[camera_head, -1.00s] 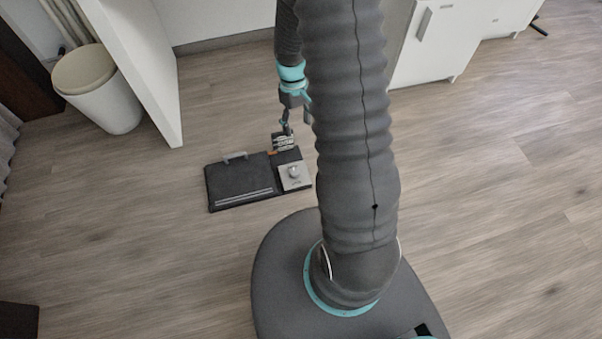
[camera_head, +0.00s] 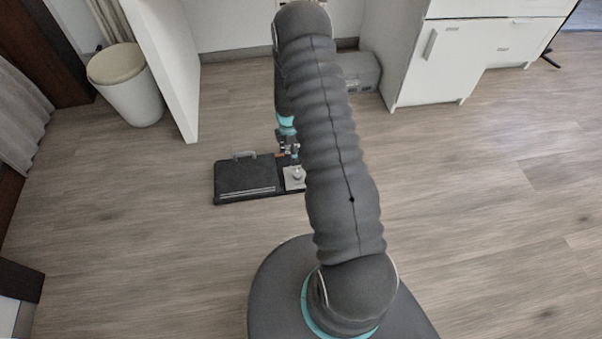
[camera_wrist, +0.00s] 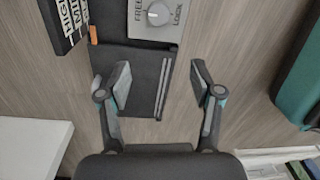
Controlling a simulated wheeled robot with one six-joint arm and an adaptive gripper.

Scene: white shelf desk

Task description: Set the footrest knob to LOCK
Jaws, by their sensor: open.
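The footrest (camera_head: 246,178) is a dark flat pad with a grey handle, lying on the floor. Its grey knob (camera_head: 298,172) sits on a light square plate at its right side, partly behind my arm. In the wrist view the round knob (camera_wrist: 158,14) is at the top edge, on a plate with FREE to its left and LOCK to its right. I cannot tell clearly where its pointer aims. My gripper (camera_wrist: 160,78) is open and empty, its fingers apart over the dark pad in that view. The knob lies beyond the fingertips, not between them.
A black block lettered HIGH and MID (camera_wrist: 66,20) stands beside the plate in the wrist view. A white panel (camera_head: 165,65), a bin (camera_head: 128,85), a grey box (camera_head: 358,70) and a white cabinet (camera_head: 440,60) stand behind. The floor to the right is clear.

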